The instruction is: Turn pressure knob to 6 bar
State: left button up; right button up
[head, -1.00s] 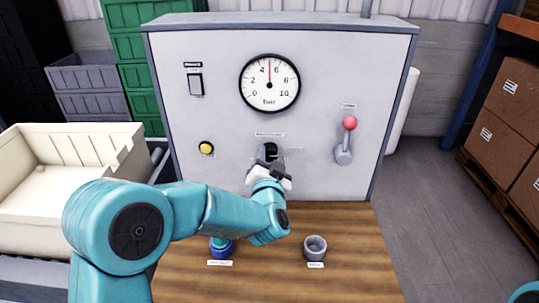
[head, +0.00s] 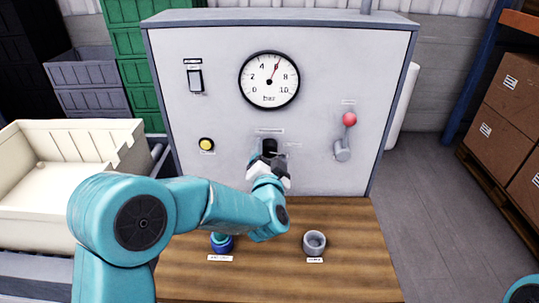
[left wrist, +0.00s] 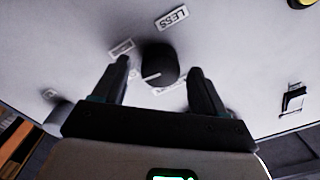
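The black pressure knob (head: 270,146) is on the grey panel below the gauge, partly hidden by my left gripper in the head view. My left gripper (head: 269,160) is right in front of it. In the left wrist view the knob (left wrist: 160,64) with its white pointer line lies between the fingertips of my left gripper (left wrist: 158,68). The fingers are open, with a visible gap on each side of the knob. The round gauge (head: 269,80) marked in bar has its red needle pointing up and right, at about 6. My right gripper is out of view.
The panel also carries a black switch (head: 195,80), a yellow button (head: 206,144) and a red-tipped lever (head: 349,120). A cream crate (head: 118,190) stands left.

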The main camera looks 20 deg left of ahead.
pick_arm(q)
jog(key=shift+s, duration=0.1)
jog(key=b+v, duration=0.1)
jog(key=v, duration=1.5)
jog(key=shift+b, duration=0.4)
jog(key=shift+r, duration=0.1)
